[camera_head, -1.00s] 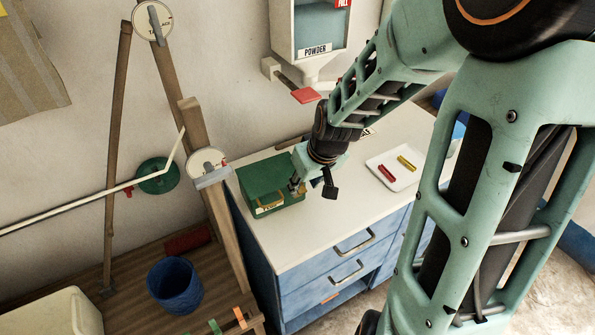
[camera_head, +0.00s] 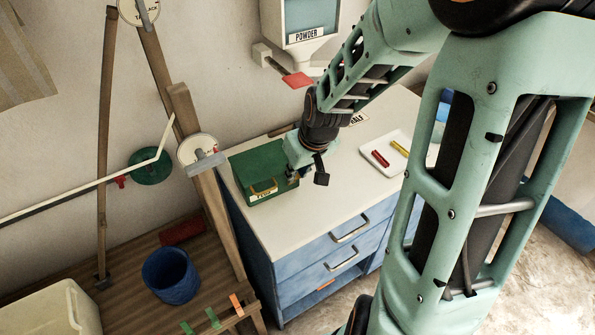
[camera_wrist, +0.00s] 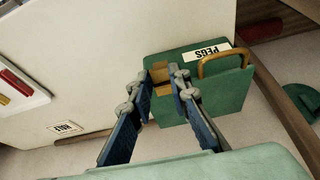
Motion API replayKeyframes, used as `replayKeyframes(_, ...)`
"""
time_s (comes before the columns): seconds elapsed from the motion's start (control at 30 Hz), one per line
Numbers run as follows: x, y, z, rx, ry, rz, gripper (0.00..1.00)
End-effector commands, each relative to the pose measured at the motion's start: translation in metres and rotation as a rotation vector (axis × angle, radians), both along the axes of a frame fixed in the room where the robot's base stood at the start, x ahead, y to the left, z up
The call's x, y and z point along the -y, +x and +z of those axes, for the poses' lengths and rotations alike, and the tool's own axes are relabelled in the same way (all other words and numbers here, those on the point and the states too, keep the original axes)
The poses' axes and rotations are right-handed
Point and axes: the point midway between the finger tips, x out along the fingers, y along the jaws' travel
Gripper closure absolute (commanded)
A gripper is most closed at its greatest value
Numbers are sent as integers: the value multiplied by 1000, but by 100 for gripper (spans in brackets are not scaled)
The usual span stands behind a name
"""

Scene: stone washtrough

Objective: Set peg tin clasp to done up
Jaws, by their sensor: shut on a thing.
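The peg tin (camera_head: 246,166) is a green box with a PEGS label, standing on the white counter top at its left end. In the wrist view the tin (camera_wrist: 223,98) shows its label and a brass handle (camera_wrist: 226,60). My gripper (camera_wrist: 162,76) is at the tin's side away from the handle, with its fingers around a small tan-brass piece, seemingly the clasp (camera_wrist: 160,68). The fingers hide part of it, so its exact position cannot be told. In the head view my gripper (camera_head: 292,174) is at the tin's right side, its fingertips mostly hidden.
A white tray (camera_head: 407,147) with a red and a yellow piece lies right of my gripper. A powder dispenser (camera_head: 305,35) with a red lever hangs on the wall behind. A wooden post (camera_head: 200,160) stands close left of the tin. The counter's front middle is clear.

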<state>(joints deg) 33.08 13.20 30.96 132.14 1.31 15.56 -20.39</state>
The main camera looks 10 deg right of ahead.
Motion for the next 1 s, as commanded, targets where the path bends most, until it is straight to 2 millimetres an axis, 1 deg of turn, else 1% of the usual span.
replayKeyframes(0.17,-3,6,0,-47,-13,5,100)
replayKeyframes(0.5,-5,14,6,-164,-43,2,100)
replayKeyframes(0.87,-4,14,5,-174,-47,0,100)
replayKeyframes(0.9,-4,14,5,-174,-47,0,79)
replayKeyframes(1.0,-4,14,5,-174,-47,0,68)
